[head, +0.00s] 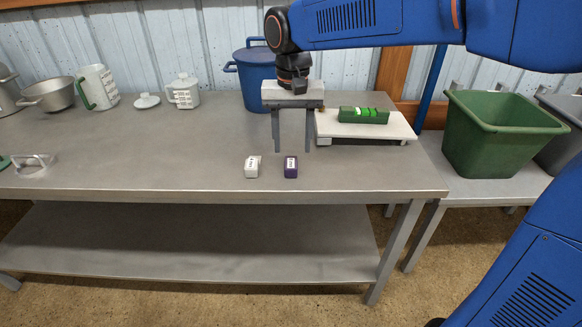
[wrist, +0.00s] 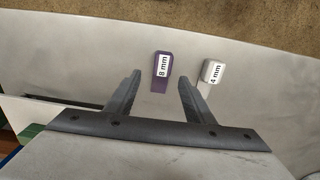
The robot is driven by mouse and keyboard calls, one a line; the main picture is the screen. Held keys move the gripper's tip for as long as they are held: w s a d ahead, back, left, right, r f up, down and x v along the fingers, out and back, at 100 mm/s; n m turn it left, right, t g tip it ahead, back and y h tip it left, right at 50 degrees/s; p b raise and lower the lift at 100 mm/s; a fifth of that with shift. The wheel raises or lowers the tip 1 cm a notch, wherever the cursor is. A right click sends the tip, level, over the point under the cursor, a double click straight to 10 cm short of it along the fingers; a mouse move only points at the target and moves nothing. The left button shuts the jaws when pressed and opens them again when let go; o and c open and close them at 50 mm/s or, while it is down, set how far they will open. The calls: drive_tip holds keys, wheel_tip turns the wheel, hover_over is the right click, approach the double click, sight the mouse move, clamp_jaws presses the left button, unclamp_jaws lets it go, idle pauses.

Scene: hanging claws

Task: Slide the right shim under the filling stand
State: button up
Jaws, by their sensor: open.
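The filling stand (head: 388,131) is a low white board on small feet at the right of the bench, with a green spirit level (head: 363,115) on top. It shows partly at the left of the wrist view (wrist: 40,113). A purple shim (head: 291,167), labelled 8 mm in the wrist view (wrist: 163,66), lies near the bench's front edge. A white shim (head: 252,167), labelled 4 mm in the wrist view (wrist: 213,72), lies to its left in the head view. My gripper (head: 293,149) points down, open and empty, above and behind the purple shim.
A blue lidded pot (head: 252,80) stands behind my gripper. A green bin (head: 500,135) is right of the bench. A white pot (head: 184,93), a lid, a jug and pans stand at the back left. The bench middle (head: 150,145) is clear.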

sight(291, 161)
drive_tip(key=shift+s+a+f, duration=0.1)
drive_tip(key=shift+s+f, duration=0.05)
drive_tip(key=shift+f, duration=1.2)
drive_tip(key=shift+s+a+f, duration=0.1)
drive_tip(key=shift+s+f, duration=0.05)
drive_tip(key=shift+f, duration=1.2)
drive_tip(key=c, duration=1.1)
